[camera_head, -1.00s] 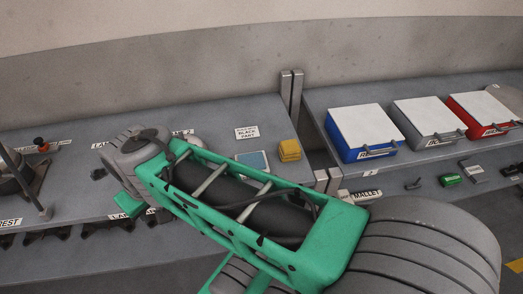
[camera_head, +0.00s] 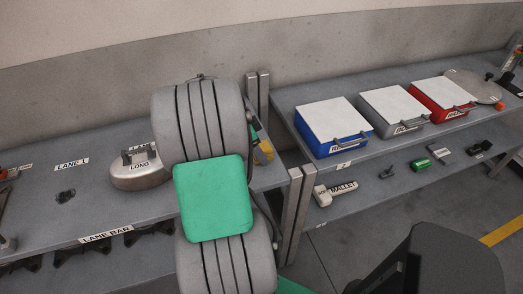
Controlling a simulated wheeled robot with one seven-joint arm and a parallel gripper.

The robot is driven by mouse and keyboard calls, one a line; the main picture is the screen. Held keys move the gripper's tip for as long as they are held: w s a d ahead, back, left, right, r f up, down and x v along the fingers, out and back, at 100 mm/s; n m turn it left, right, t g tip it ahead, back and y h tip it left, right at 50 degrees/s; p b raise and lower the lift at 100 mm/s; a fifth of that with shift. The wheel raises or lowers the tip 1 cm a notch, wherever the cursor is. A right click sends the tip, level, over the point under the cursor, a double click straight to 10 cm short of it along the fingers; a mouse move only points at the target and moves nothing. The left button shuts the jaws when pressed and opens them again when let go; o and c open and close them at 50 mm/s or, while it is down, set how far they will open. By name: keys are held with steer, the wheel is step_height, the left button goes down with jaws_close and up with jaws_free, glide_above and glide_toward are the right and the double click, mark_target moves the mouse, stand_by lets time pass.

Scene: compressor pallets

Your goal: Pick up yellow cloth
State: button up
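The yellow cloth (camera_head: 265,150) lies on the left bench near its right end. Most of it is hidden behind my grey and green arm in the head view; only a small yellow part shows at the arm's right edge. My gripper is not visible in this view, so I cannot see whether it is open or shut, or how near it is to the cloth.
Blue (camera_head: 330,143), grey (camera_head: 393,124) and red (camera_head: 441,111) boxes with white lids stand on the right bench (camera_head: 290,95). A metal post (camera_head: 294,205) stands between the benches. A round metal piece (camera_head: 138,173) sits left of my arm.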

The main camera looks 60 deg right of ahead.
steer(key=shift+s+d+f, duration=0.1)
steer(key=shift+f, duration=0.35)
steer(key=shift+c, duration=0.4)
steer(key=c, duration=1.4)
